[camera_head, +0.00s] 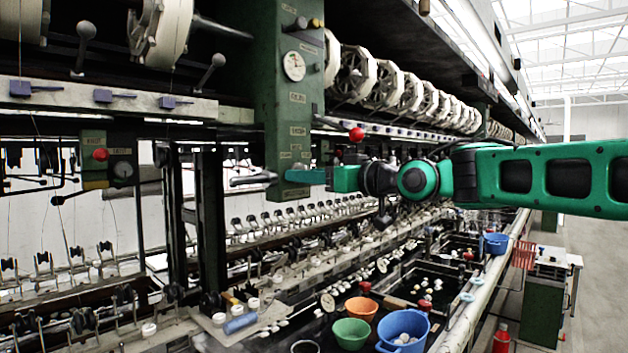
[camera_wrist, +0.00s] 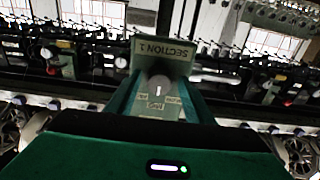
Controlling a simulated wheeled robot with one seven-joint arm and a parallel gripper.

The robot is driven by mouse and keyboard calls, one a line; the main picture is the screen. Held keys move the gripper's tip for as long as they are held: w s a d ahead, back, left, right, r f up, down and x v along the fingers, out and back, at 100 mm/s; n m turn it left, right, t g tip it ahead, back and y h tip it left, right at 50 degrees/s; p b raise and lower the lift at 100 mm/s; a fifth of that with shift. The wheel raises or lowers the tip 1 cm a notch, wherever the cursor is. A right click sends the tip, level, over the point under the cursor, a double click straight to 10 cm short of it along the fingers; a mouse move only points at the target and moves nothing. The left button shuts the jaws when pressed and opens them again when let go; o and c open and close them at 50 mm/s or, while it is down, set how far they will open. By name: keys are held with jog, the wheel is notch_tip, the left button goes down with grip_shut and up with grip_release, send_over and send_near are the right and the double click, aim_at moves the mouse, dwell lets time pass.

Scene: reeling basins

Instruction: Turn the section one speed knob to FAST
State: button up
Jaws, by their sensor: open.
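The section one speed knob (camera_wrist: 158,85) is a round grey knob with a white pointer mark, seen in the wrist view. The mark stands about upright in that picture. My gripper (camera_head: 306,177) is open and points left at the green machine column (camera_head: 297,105) in the head view. It is in line with the knob; I cannot tell whether it touches it. The knob does not show clearly in the head view.
A gauge (camera_head: 293,66) and a red ball knob (camera_head: 356,134) are near my gripper. White reels (camera_head: 385,85) run along the machine above. Below are a green bowl (camera_head: 351,333), an orange bowl (camera_head: 361,309) and a blue basin (camera_head: 404,330).

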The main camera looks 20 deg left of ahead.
jog(key=shift+c, duration=0.6)
jog(key=c, duration=0.7)
jog(key=shift+d, duration=0.3)
jog(key=shift+c, duration=1.1)
jog(key=shift+a+r, duration=0.1)
jog(key=shift+a, duration=0.05)
jog(key=m, duration=0.8)
jog(key=shift+s+r+m, duration=0.1)
jog(key=shift+r+m, duration=0.15)
jog(key=shift+m, duration=0.35)
